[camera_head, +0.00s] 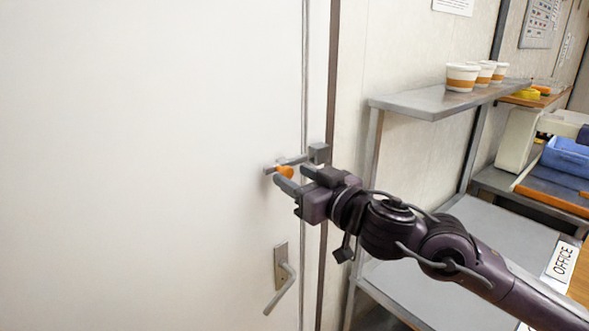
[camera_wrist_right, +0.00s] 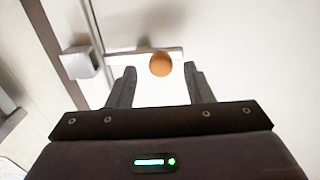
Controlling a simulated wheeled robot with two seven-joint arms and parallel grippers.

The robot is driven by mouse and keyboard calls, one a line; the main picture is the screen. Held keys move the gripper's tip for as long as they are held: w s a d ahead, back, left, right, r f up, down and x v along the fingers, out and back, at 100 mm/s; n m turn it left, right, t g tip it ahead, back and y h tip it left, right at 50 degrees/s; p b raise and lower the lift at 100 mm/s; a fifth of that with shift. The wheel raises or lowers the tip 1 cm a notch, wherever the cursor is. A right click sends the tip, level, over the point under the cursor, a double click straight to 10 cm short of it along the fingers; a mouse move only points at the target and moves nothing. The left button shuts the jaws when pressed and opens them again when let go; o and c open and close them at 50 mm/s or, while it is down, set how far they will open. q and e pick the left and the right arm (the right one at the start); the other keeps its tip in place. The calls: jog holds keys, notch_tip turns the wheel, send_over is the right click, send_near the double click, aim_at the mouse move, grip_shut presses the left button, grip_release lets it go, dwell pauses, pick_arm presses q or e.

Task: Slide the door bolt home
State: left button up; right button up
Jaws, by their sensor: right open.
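The door bolt is a grey bar (camera_head: 271,169) on the white door (camera_head: 150,150), with an orange knob (camera_head: 285,171). A grey keeper block (camera_head: 319,152) sits on the frame side, to the right of the bar. In the right wrist view the knob (camera_wrist_right: 160,64) shows between my fingers' tips, with the bar (camera_wrist_right: 118,58) behind it and the keeper (camera_wrist_right: 80,62) at the left. My right gripper (camera_head: 290,178) is open, its fingers on either side of the knob; I cannot tell whether they touch it. My left gripper is not in view.
A door handle (camera_head: 283,285) is below the bolt. To the right, a metal shelf (camera_head: 420,102) holds white cups with orange bands (camera_head: 461,77).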

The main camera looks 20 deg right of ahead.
jog(key=shift+w+a, duration=0.2)
jog(key=shift+w, duration=0.25)
jog(key=shift+d, duration=0.1)
grip_shut()
